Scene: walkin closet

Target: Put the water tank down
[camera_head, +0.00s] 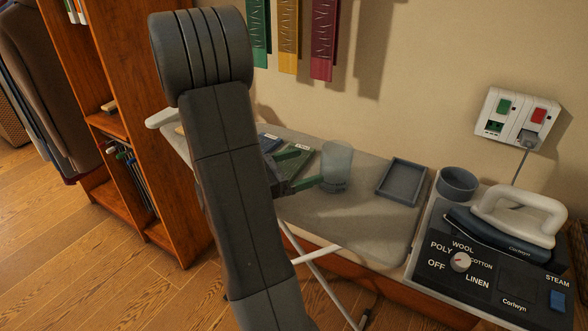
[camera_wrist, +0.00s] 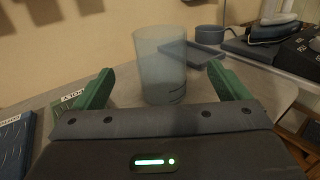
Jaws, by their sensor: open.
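The water tank (camera_head: 337,166) is a translucent blue-grey cup-like vessel. It stands upright on the grey ironing board (camera_head: 345,229). In the wrist view the tank (camera_wrist: 160,65) appears between and beyond the two green fingers of my gripper (camera_wrist: 161,90). The fingers are spread wide, with visible gaps on both sides of the tank. In the head view my gripper (camera_head: 302,169) is partly hidden behind my arm, with its green fingers just left of the tank. The tank's base shows dark marks near the bottom.
A shallow grey tray (camera_head: 402,182) and a round grey bowl (camera_head: 458,184) lie right of the tank. The iron (camera_head: 510,220) rests on a dark control station (camera_head: 490,270). Labelled folded items (camera_head: 267,142) lie left of the tank. Wall sockets (camera_head: 517,118) hang behind.

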